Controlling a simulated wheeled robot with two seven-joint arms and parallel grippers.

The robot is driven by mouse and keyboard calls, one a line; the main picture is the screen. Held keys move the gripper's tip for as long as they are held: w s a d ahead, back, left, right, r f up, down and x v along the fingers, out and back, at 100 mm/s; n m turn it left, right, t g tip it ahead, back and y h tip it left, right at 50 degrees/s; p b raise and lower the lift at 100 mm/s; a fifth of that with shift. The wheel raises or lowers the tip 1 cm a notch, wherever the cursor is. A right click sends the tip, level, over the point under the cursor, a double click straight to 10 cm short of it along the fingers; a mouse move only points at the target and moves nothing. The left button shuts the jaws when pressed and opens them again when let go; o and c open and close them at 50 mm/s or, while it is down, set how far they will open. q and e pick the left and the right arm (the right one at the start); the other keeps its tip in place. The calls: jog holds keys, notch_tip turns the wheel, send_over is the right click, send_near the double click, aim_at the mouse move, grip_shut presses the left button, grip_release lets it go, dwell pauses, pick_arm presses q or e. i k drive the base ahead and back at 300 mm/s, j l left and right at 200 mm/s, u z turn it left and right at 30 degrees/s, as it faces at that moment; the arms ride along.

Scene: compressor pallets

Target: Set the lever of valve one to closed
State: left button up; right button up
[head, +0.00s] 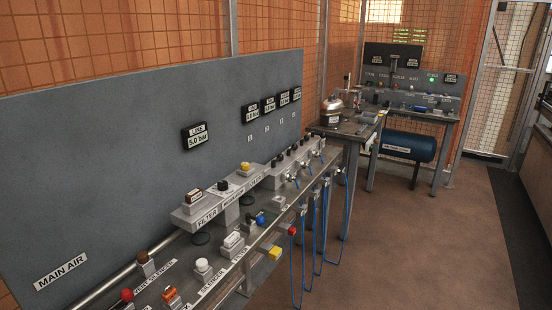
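The long grey bench on the left carries a row of small valves and fittings (291,180) with blue hoses hanging from its front edge. Small number plates, the nearest (250,137), sit on the grey back panel above this row. They are too small to read surely, so I cannot tell which valve is valve one or how its lever stands. A blue-knobbed fitting (261,220) stands nearer, beside the filter block. Neither of my grippers is in view.
A pressure display (197,137) on the panel reads 5.0 bar. A filter block (205,208), a red knob (292,231) and a yellow block (274,253) are along the bench. A blue tank (409,146) lies under the far table. The brown floor (430,240) at right is clear.

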aim_at(281, 158)
jog(key=i+l+u, duration=0.75)
jog(key=i+l, duration=0.25)
jog(key=l, duration=0.15)
